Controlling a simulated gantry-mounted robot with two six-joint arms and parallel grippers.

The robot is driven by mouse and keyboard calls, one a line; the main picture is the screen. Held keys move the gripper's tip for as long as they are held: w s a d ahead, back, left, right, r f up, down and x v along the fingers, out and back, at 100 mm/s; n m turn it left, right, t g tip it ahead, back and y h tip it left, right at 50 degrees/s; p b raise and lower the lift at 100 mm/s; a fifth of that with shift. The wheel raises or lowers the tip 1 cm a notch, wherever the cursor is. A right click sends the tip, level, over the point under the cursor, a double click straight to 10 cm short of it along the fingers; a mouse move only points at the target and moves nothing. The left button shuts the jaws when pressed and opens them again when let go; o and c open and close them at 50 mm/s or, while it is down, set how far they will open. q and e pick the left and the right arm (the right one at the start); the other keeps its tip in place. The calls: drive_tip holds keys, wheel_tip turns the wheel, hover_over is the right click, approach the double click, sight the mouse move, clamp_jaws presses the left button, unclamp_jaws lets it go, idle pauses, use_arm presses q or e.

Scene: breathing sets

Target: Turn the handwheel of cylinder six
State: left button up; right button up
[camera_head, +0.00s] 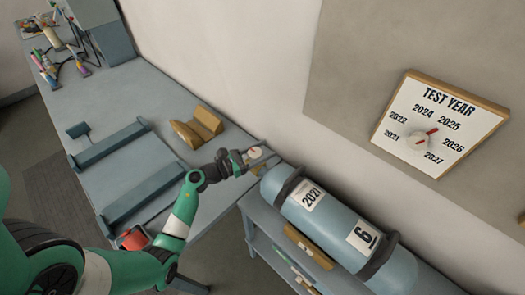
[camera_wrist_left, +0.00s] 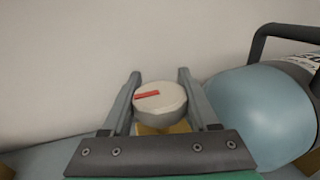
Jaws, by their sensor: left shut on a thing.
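Cylinder six (camera_head: 335,222) is a light blue tank lying on a rack, with labels "2021" and "6"; its rounded end also shows at the right in the left wrist view (camera_wrist_left: 258,112). A white round handwheel (camera_wrist_left: 163,103) with a red bar sits on a brass-coloured base (camera_wrist_left: 165,128) beside that end; it is small in the head view (camera_head: 255,153). My left gripper (camera_head: 262,157) is shut on the handwheel, one finger on each side, as the left wrist view shows (camera_wrist_left: 159,82). The red bar lies nearly level there. My right gripper is not in view.
A blue-grey workbench (camera_head: 115,100) holds a tan cradle block (camera_head: 198,128) and blue rails (camera_head: 115,143). Dark bands (camera_head: 378,258) strap the cylinder. A "TEST YEAR" dial board (camera_head: 440,125) hangs on the wall. Pens and tools lie at the bench's far left.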

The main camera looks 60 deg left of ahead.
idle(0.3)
use_arm(q)
drive_tip(key=o, duration=1.4)
drive_tip(key=shift+c, duration=0.2)
drive_tip(key=shift+s, duration=0.1)
drive_tip(key=s+d+p, duration=0.1)
drive_tip(key=s, duration=1)
drive_tip(key=shift+s, duration=0.2)
